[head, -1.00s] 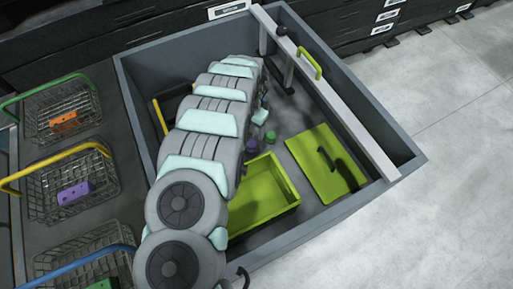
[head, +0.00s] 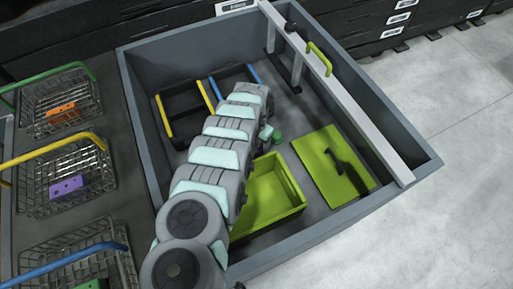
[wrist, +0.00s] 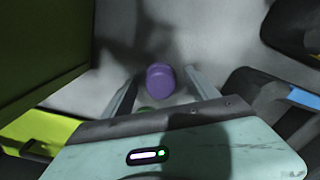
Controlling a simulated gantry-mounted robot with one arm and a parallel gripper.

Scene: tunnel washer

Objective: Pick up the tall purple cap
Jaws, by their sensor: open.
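The purple cap (wrist: 160,82) stands on the grey floor of the bin in the wrist view. My gripper (wrist: 162,74) is open, with one finger to the left and one to the right of the cap in the picture. I see no finger clearly touching it, and I cannot tell the height gap. In the head view my arm hides the purple cap and the gripper.
An open lime-green box (head: 283,205) and its flat lid (head: 333,168) lie close by. A black tray with yellow handles (head: 165,116) and a blue-edged one are behind. Wire baskets (head: 72,185) stand left.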

